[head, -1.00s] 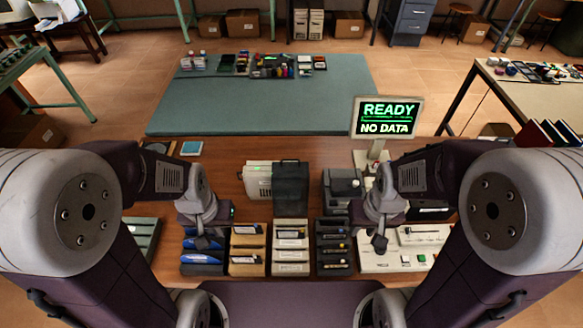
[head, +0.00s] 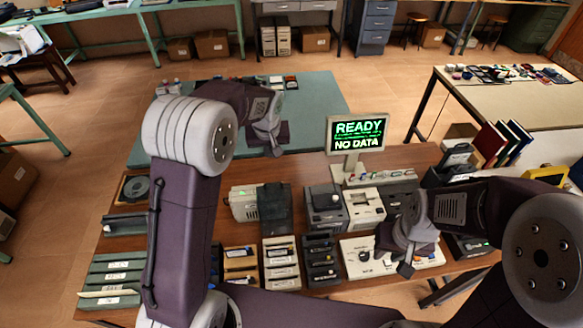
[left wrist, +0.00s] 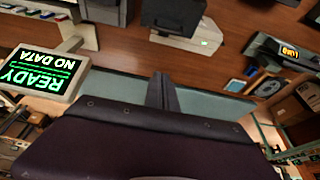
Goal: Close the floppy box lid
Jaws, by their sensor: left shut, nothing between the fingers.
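A beige boxy unit (head: 245,203) stands on the brown table, with a dark box-like piece (head: 277,208) against its right side. The dark piece may be the floppy box or its lid; I cannot tell how far the lid is open. The beige unit (left wrist: 190,39) also shows in the left wrist view, with a small green light.
A monitor (head: 356,134) reading READY, NO DATA stands at the back right. Slotted racks (head: 281,265) line the front edge. A white panel (head: 362,270) with controls lies front right. Grey machines (head: 325,208) stand right of the dark piece. My left forearm covers the table's left part.

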